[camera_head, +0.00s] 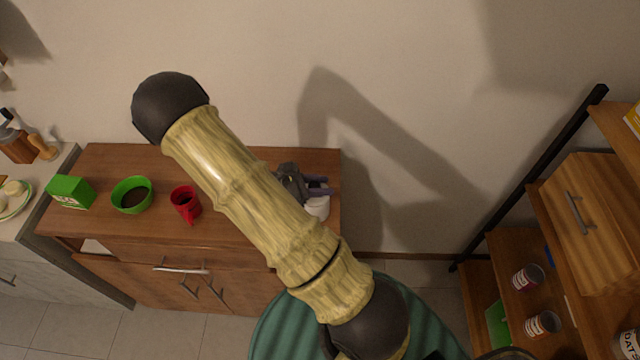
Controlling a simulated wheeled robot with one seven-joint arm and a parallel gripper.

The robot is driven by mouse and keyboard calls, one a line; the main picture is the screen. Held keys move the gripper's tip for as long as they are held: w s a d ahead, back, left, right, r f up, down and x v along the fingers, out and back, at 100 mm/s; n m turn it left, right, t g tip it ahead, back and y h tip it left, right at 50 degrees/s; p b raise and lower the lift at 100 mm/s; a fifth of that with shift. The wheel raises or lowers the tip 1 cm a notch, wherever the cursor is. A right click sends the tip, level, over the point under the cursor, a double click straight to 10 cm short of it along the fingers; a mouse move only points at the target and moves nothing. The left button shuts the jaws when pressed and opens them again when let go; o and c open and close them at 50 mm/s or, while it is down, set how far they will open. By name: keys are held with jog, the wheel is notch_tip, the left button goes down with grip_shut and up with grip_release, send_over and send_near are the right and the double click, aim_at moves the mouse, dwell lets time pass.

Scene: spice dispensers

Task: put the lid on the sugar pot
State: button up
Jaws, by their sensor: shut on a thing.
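My gripper (325,187) is over the right end of the brown wooden cabinet, its purple-grey fingers pointing right. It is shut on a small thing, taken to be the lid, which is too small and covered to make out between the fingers. A white rounded pot (318,208), which looks like the sugar pot, stands on the cabinet top just below the fingers in the picture. Its upper part is hidden by the gripper, so I cannot tell whether the lid touches it.
On the cabinet (100,160) stand a red mug (186,203), a green bowl (133,196) with dark contents and a green box (71,191). My arm crosses the middle of the view and hides part of the top. A wooden shelf unit (505,245) with cans stands at right.

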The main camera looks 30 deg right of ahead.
jog(key=shift+f, duration=0.25)
dwell(0.4)
jog(key=o, duration=1)
jog(key=shift+o, duration=0.2)
jog(key=b+v, duration=0.2)
jog(key=v, duration=1.5)
jog(key=shift+a+b, duration=0.2)
jog(key=shift+b, duration=0.2)
jog(key=shift+w+r, duration=0.1)
